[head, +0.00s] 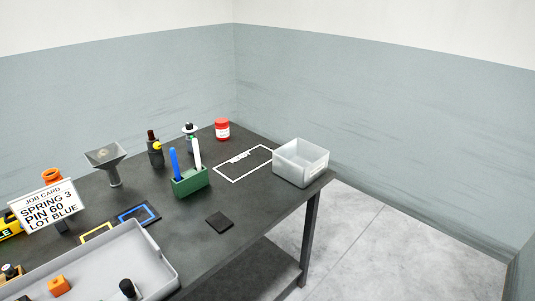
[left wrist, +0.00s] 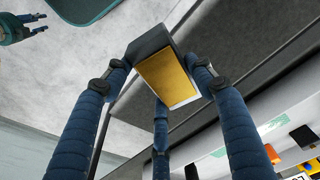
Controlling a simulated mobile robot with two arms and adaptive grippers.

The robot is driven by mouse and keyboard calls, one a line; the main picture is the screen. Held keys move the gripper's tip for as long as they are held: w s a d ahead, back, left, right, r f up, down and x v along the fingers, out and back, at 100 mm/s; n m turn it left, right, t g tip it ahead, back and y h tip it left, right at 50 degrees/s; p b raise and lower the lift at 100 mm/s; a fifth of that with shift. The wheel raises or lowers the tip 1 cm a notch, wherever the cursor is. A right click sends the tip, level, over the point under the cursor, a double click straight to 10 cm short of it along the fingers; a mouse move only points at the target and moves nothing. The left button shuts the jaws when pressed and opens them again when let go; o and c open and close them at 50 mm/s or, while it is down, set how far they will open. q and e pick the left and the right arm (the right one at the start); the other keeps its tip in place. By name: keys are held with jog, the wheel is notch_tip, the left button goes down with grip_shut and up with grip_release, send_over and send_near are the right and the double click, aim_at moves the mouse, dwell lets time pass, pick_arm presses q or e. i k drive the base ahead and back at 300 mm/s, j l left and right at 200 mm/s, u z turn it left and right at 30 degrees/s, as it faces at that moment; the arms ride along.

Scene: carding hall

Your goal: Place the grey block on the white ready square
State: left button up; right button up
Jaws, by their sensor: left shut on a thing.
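My left gripper (left wrist: 160,85), with dark blue padded fingers, is shut on a dark grey block (left wrist: 152,44) in the left wrist view. The block has a yellow face with a pale edge towards the camera. Neither the gripper nor this block shows in the head view. The white ready square (head: 220,172) is a white outline with a small label on the dark table, in the head view. Its inside is bare. My right gripper (left wrist: 40,22) shows small at the top left of the left wrist view, fingers apart and empty.
On the table (head: 235,240) a clear bin (head: 300,163) stands right of the square, a green pen holder (head: 190,181) left of it, and a red-lidded jar (head: 222,130) behind. A dark flat pad (head: 219,220) lies in front. A grey tray (head: 150,250) sits front left.

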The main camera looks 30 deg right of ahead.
aim_at(252, 153)
jog(key=i+l, duration=0.1)
jog(key=l, duration=0.3)
jog(key=i+l, duration=0.1)
jog(key=l, duration=0.25)
jog(key=i+l+z, duration=0.1)
jog(key=l, duration=0.3)
jog(key=i+l, duration=0.1)
jog(key=l, duration=0.3)
jog(key=i+l, duration=0.15)
jog(key=l, duration=0.2)
jog(key=i+l, duration=0.1)
jog(key=l, duration=0.3)
jog(key=i+l+z, duration=0.1)
jog(key=l, duration=0.25)
